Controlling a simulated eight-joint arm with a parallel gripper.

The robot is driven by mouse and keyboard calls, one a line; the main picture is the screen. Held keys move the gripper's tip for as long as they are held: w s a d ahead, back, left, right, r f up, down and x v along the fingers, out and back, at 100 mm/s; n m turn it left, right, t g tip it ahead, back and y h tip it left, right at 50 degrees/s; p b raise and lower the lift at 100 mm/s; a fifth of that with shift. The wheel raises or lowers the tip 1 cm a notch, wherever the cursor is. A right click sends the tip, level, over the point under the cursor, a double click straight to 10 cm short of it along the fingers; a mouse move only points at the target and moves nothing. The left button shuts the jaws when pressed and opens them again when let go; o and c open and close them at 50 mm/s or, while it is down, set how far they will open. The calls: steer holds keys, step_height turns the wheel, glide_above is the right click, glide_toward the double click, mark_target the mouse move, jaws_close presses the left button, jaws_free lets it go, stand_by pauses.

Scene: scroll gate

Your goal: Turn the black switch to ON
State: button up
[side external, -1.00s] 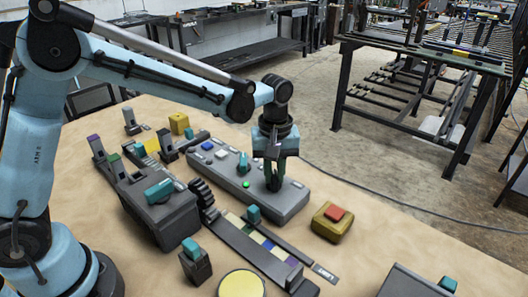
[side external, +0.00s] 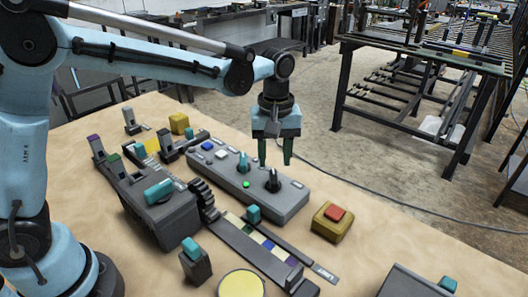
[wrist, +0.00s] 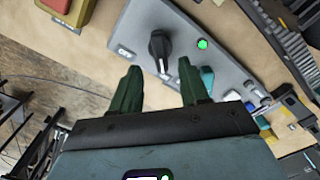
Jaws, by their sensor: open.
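The black switch (side external: 272,183) is a rotary knob on the grey control panel (side external: 292,206). In the wrist view the fingertips of my gripper (wrist: 158,70) frame the space below the knob. A green light (side external: 246,184) glows on the panel, also visible in the wrist view (wrist: 203,44).
A teal knob (side external: 243,163) stands on the same panel beside the black switch. A yellow box with a red button (side external: 334,213) is to the right. A slider track (side external: 250,248) and a grey box with a teal handle (side external: 160,205) lie to the front and left.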

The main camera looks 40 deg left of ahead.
step_height(320, 180, up, 7)
steer(key=shift+r, duration=0.2)
stand_by(0.4)
steer(key=s+a+f+m+t, duration=0.1)
steer(key=s+a+m+t, duration=0.1)
steer(key=s+a+m, duration=0.1)
steer(key=s+a+f+m+t, duration=0.1)
steer(key=s+a+m+t, duration=0.1)
steer(key=s, duration=0.4)
steer(key=s+a+f+m+t, duration=0.1)
steer(key=s+a+m+t, duration=0.1)
steer(key=s+a+m, duration=0.1)
steer(key=shift+s+a+f+m+t, duration=0.3)
steer(key=shift+s+a, duration=0.2)
steer(key=shift+s, duration=0.3)
steer(key=shift+s+a+f+m+t, duration=0.15)
steer(key=shift+s+f+m+t, duration=0.15)
steer(key=shift+s+f, duration=0.1)
